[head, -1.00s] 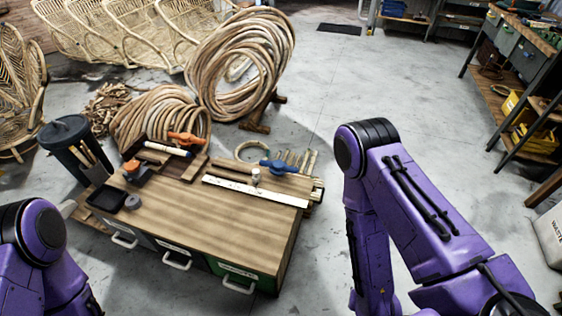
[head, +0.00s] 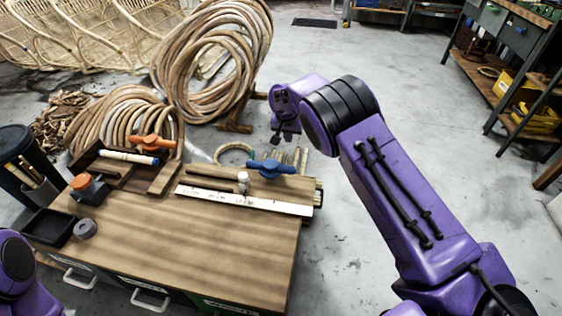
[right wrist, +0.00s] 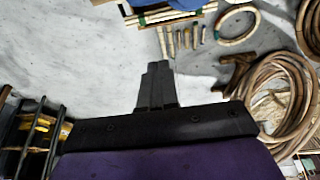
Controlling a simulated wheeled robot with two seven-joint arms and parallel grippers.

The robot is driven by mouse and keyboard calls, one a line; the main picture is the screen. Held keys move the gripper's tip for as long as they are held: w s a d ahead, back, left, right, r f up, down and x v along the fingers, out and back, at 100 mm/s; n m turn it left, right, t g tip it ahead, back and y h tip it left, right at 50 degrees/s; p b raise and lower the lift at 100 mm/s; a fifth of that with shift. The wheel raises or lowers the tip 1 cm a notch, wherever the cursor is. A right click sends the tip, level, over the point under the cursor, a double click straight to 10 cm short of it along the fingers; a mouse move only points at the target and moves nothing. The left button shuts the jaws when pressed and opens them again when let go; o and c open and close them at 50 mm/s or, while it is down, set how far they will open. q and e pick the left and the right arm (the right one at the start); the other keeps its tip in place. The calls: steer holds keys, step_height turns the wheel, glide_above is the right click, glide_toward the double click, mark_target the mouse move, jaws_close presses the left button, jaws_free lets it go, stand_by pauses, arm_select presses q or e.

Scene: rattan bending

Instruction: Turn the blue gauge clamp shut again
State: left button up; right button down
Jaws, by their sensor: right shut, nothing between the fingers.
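The blue gauge clamp (head: 272,168) is at the back right of the wooden workbench, behind the white ruler strip (head: 240,200). Its wing-shaped handle lies roughly left to right in the head view. A bit of blue at the top edge of the right wrist view (right wrist: 181,4) seems to be the same clamp, cut off. My right gripper (head: 287,136) hangs in the air near the clamp, above it in the picture and apart from it. It is shut and empty. Only a piece of my left arm shows at the lower left; its gripper is out of view.
An orange clamp (head: 152,143) and a wooden tray with a white-and-blue stick (head: 130,157) are at the bench's back left. A small white-topped post (head: 243,181) stands close left of the blue clamp. The bench's front top is clear.

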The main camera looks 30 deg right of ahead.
mark_target(271, 170)
step_height(271, 170, down, 10)
steer(key=a+b, duration=0.1)
steer(key=b, duration=0.1)
stand_by(0.8)
steer(key=shift+s, duration=0.1)
